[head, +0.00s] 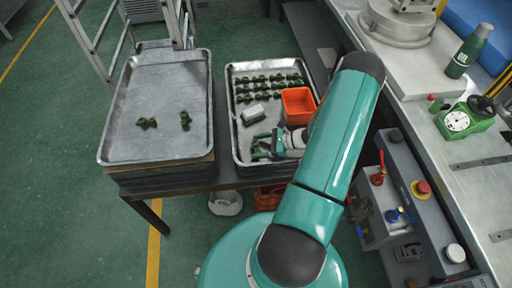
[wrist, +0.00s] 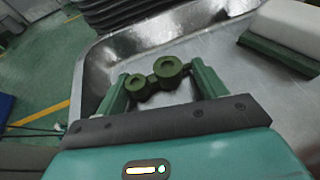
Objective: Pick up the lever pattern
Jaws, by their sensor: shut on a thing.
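The lever pattern (wrist: 158,76) is a dark green wax piece with two round ringed ends joined by a short bar. In the wrist view it lies between the two green fingers of my gripper (wrist: 160,84), which is shut on it. The pattern is over or on the metal of the right tray; I cannot tell whether it touches. In the head view my gripper (head: 258,147) is low at the front left of the right tray (head: 234,143), and the pattern is hard to make out there.
The right tray also holds rows of green patterns (head: 268,79), an orange bin (head: 297,104) and a white block with a green base (head: 254,114). A workbench (head: 470,150) with equipment stands right.

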